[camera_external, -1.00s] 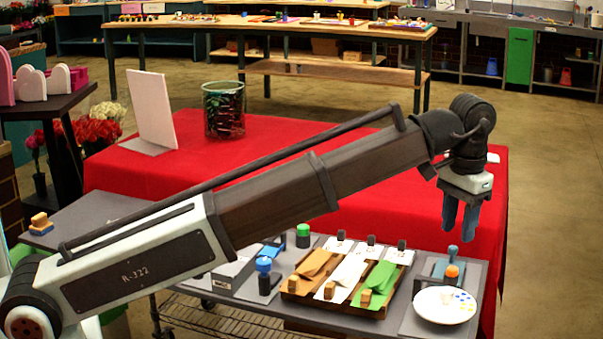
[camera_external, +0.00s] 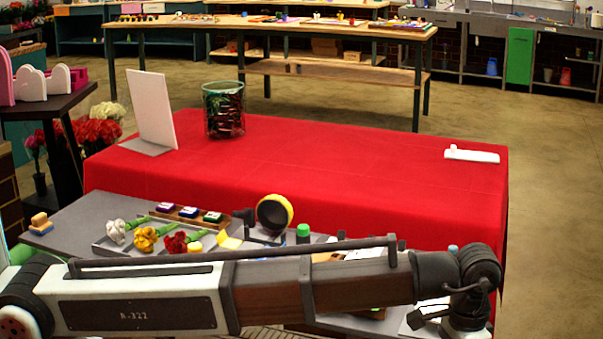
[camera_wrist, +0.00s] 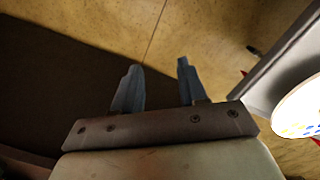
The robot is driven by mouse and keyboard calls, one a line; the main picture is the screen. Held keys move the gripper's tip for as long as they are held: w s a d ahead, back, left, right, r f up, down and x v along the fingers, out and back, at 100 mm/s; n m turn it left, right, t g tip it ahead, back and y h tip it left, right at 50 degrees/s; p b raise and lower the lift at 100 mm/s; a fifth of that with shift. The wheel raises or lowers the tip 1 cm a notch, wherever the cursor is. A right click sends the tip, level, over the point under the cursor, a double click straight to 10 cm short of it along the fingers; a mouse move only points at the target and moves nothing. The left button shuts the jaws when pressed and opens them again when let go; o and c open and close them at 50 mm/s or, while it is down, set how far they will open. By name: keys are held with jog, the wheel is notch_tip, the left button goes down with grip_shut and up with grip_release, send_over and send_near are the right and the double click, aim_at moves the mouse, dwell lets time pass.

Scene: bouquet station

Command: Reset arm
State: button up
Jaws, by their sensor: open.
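My gripper (camera_wrist: 158,68) shows in the wrist view with its two blue fingers apart and nothing between them. Below the fingers there is bare tan floor and a dark area. In the external view my arm lies low across the front of the grey worktable, and the wrist is at the lower right. The fingers are out of sight there, below the picture's edge.
A white plate with coloured dots (camera_wrist: 300,108) lies on the grey table (camera_wrist: 262,90) right of my fingers. My arm hides much of the table's front. The red-covered table (camera_external: 330,165) is mostly clear.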

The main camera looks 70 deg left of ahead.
jog(key=s+a+f+g, duration=0.1)
jog(key=s+a+f, duration=0.45)
jog(key=f, duration=0.55)
jog(key=s+a+f+n+g+y, duration=0.1)
jog(key=s+a+f, duration=0.5)
jog(key=f, duration=0.4)
jog(key=s+a+f+g, duration=0.1)
jog(key=s+a+f, duration=0.3)
jog(key=a+f, duration=0.5)
jog(key=s+a+f+g, duration=0.1)
jog(key=s+a+f, duration=0.2)
jog(key=s, duration=0.6)
jog(key=s+a+f+n+g, duration=0.1)
jog(key=s+a+f, duration=0.3)
jog(key=s+f, duration=0.3)
jog(key=s+a+f+g, duration=0.1)
jog(key=s+a+f, duration=0.2)
jog(key=s, duration=0.9)
notch_tip(320, 180, down, 2)
jog(key=shift+a+f+h, duration=0.25)
jog(key=shift+a+h, duration=0.05)
jog(key=shift+a, duration=0.1)
